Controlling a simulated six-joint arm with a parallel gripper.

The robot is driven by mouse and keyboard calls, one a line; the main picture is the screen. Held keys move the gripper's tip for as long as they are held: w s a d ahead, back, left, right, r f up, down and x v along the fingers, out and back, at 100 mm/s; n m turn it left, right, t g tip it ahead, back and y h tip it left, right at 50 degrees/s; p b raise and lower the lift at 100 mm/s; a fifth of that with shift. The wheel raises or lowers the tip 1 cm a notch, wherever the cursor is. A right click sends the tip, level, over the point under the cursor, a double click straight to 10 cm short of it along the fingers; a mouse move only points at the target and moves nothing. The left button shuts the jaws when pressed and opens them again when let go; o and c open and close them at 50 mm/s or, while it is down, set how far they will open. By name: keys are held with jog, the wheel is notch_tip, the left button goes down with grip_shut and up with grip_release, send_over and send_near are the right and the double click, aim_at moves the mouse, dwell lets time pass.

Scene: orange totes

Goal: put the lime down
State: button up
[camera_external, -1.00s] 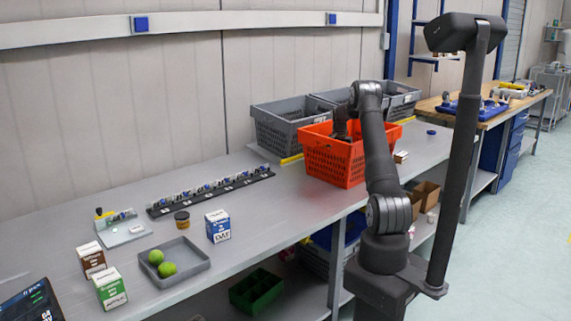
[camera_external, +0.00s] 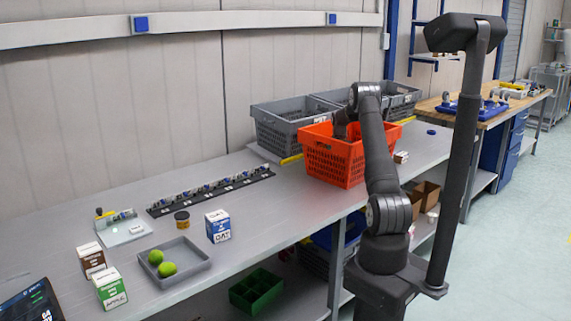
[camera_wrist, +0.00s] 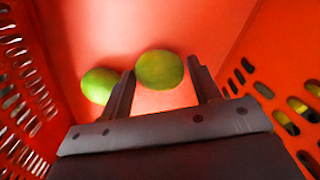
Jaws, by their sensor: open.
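The orange tote (camera_external: 335,165) stands on the bench, and my gripper reaches down into it. In the wrist view my gripper (camera_wrist: 165,82) is open. One green lime (camera_wrist: 160,69) lies between or just beyond the fingertips, near the tote floor (camera_wrist: 150,25). I cannot tell whether a finger touches it. A second green lime (camera_wrist: 99,85) lies just left of the left finger, partly covered by it. In the external view the tote wall hides the limes and fingertips.
Two green fruits (camera_external: 167,269) sit in a grey tray (camera_external: 200,262) at the front left, with small boxes (camera_external: 218,226) nearby. Grey crates (camera_external: 280,125) stand behind the orange tote. The tote walls are close around my gripper. The bench between tray and tote is mostly clear.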

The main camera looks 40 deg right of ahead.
notch_tip(320, 180, up, 12)
jog(key=shift+w+f, duration=0.15)
jog(key=shift+f, duration=0.1)
jog(key=shift+a+f, duration=0.1)
notch_tip(320, 180, down, 12)
jog(key=shift+r, duration=2.1)
jog(key=shift+r, duration=12.35)
jog(key=w+a, duration=0.3)
jog(key=a, duration=0.7)
jog(key=w+a, duration=0.3)
jog(key=a, duration=0.7)
jog(key=w+a, duration=0.3)
jog(key=a, duration=0.7)
jog(key=shift+w, duration=0.35)
